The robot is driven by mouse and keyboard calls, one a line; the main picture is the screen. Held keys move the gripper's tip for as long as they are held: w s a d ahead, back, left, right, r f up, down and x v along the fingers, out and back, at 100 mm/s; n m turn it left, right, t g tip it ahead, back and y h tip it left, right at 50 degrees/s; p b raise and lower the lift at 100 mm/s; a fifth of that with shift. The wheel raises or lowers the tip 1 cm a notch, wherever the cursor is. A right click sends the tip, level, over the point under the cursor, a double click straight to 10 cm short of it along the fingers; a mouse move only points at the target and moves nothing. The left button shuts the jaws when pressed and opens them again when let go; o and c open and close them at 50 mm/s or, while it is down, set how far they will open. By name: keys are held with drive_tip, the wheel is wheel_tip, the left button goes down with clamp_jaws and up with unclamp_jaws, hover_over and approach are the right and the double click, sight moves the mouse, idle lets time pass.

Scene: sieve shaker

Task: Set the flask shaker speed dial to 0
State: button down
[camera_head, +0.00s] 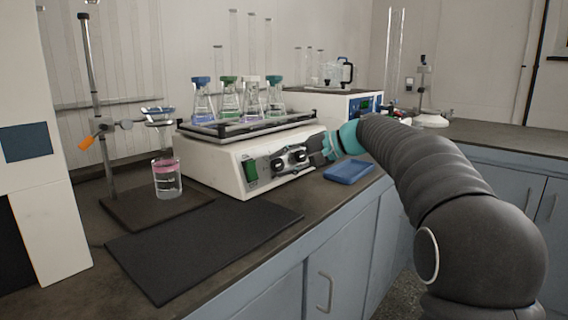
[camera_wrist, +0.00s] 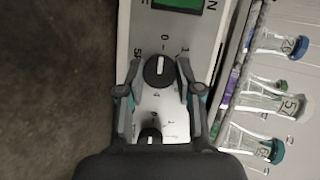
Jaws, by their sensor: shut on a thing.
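The flask shaker (camera_head: 222,166) is a white box on the bench, with a green display (camera_head: 250,172) and two black dials on its front. In the wrist view, the dial nearer the display (camera_wrist: 159,71) is round with a white line. That line points up, roughly to the 0 between 5 and 1 on the scale. My gripper (camera_wrist: 159,66) has its fingers on both sides of this dial and is shut on it. The other dial (camera_wrist: 151,137) is partly hidden by my gripper's body. I cannot read which dial is marked speed. In the head view my gripper (camera_head: 318,150) reaches in from the right.
Several stoppered flasks (camera_head: 229,100) stand on the shaker's platform. A blue tray (camera_head: 348,172) lies on the bench right of the shaker. A beaker (camera_head: 167,179) and a clamp stand (camera_head: 95,110) stand to the left. A dark mat (camera_head: 200,245) lies bare in front.

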drive_tip(key=c, duration=0.8)
unclamp_jaws()
drive_tip(key=shift+o, duration=0.2)
drive_tip(key=v, duration=1.2)
drive_tip(key=shift+f, duration=0.1)
